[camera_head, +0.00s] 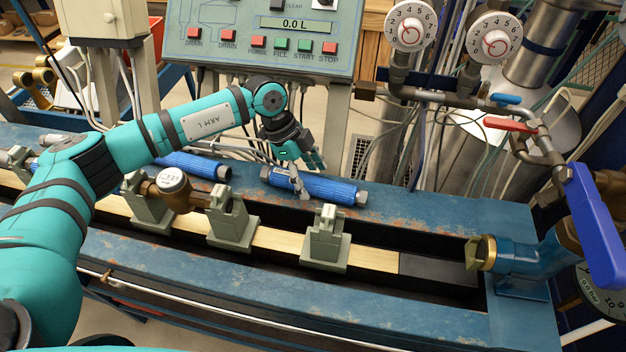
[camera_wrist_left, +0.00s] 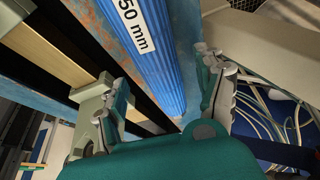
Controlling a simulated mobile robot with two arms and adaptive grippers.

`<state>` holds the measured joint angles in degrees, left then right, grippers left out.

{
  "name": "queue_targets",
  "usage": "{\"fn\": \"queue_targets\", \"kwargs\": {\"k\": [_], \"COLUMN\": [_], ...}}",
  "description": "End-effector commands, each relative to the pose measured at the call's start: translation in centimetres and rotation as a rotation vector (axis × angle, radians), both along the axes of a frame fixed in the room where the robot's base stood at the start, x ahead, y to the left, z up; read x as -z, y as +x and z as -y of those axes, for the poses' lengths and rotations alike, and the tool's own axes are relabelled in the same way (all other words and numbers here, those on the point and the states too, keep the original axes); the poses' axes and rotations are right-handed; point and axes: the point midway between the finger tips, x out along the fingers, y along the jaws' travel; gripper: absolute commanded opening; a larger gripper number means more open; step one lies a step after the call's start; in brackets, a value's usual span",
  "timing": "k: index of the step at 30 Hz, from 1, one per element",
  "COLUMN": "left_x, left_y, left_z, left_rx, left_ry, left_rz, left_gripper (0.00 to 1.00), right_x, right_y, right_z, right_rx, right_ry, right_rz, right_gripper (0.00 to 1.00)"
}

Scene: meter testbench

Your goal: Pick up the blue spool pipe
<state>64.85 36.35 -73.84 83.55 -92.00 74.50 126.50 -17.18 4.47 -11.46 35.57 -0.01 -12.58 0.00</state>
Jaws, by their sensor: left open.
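A ribbed blue spool pipe (camera_head: 330,190) with metal ends lies on the rear ledge of the bench. A second blue pipe (camera_head: 195,163) lies on the ledge further left. My left gripper (camera_head: 302,180) is open at the left part of the first pipe, reaching down over it. In the left wrist view, a blue pipe (camera_wrist_left: 158,65) with a white "50 mm" label runs between the two spread fingers of my left gripper (camera_wrist_left: 165,80). Whether the fingers touch it I cannot tell. My right gripper is not in view.
Grey-green clamp blocks (camera_head: 327,238) stand on the wooden rail in front, one beside a brass meter (camera_head: 173,180). The control panel (camera_head: 263,40) rises behind. A blue-handled valve (camera_head: 597,225) stands at the right. Hoses hang behind the ledge.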

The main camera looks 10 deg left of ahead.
Motion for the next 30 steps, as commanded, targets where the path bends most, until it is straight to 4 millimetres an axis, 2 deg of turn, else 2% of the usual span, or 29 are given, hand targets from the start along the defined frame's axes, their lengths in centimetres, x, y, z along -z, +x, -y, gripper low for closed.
{"fn": "queue_targets", "kwargs": {"k": [5,12,28,30], "left_x": [1.5,1.6,1.6,1.6], "left_y": [0.0,0.0,0.0,0.0], "left_z": [0.6,0.6,0.6,0.6], "left_rx": [0.000,-0.001,-0.002,-0.002], "left_ry": [0.000,0.000,0.000,0.000], "left_rz": [0.000,0.002,0.001,0.001], "left_gripper": [0.71,0.70,0.01,0.00], "right_x": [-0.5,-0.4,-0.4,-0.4], "right_y": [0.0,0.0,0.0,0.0], "right_z": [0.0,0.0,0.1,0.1], "right_rx": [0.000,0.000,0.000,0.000], "right_ry": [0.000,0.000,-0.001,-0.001], "right_rz": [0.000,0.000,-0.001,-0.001], "right_gripper": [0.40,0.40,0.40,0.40]}}
